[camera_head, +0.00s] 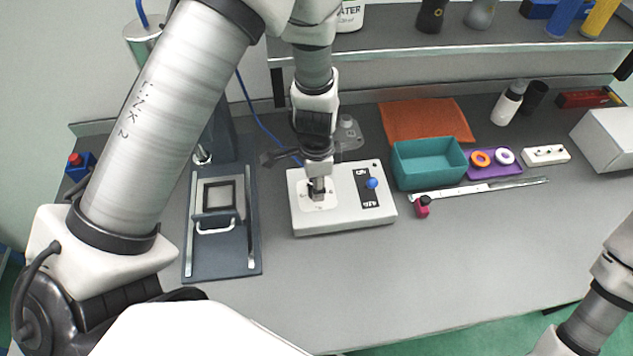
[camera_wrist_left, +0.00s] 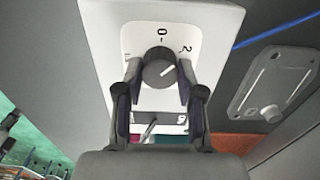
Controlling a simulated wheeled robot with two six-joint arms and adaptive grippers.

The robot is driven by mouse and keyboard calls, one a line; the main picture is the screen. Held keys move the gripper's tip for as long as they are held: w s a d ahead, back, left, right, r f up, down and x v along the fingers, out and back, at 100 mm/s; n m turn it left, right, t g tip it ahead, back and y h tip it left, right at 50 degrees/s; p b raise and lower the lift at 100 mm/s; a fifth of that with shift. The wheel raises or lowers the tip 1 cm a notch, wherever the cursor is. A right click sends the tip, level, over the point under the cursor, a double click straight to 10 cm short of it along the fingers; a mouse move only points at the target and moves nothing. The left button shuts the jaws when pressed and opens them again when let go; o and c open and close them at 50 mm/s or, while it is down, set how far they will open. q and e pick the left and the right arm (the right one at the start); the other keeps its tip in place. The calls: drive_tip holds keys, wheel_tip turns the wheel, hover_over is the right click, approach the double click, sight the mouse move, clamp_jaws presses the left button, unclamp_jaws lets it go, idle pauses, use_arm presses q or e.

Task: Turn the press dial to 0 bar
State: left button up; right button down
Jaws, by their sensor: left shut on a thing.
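The white control box (camera_head: 340,222) stands on the grey table in the middle of the head view. Its dial, a dark grey round knob (camera_wrist_left: 159,66), sits on a white number plate (camera_wrist_left: 136,36) in the left wrist view. A light line on the knob slants up and right, toward the "2" side rather than at the "0" mark. My left gripper (camera_head: 318,188) comes down from above, with its two fingers (camera_wrist_left: 159,88) shut on the dial from both sides. In the head view the gripper mostly hides the dial. My right gripper is out of view.
The press base (camera_head: 251,262) with a handled frame stands left. A teal bin (camera_head: 428,183), purple tray (camera_head: 482,176) and steel ruler (camera_head: 515,184) lie right. The front table strip is clear.

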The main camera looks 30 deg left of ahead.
use_arm(q)
drive_tip(key=n, duration=0.4)
drive_tip(key=shift+n+p, duration=0.3)
drive_tip(key=n+p, duration=0.1)
drive_tip(key=n, duration=0.3)
drive_tip(key=shift+s, duration=0.1)
idle(0.3)
drive_tip(key=o, duration=1.1)
drive_tip(key=shift+o, duration=0.2)
wheel_tip(320, 180, up, 12)
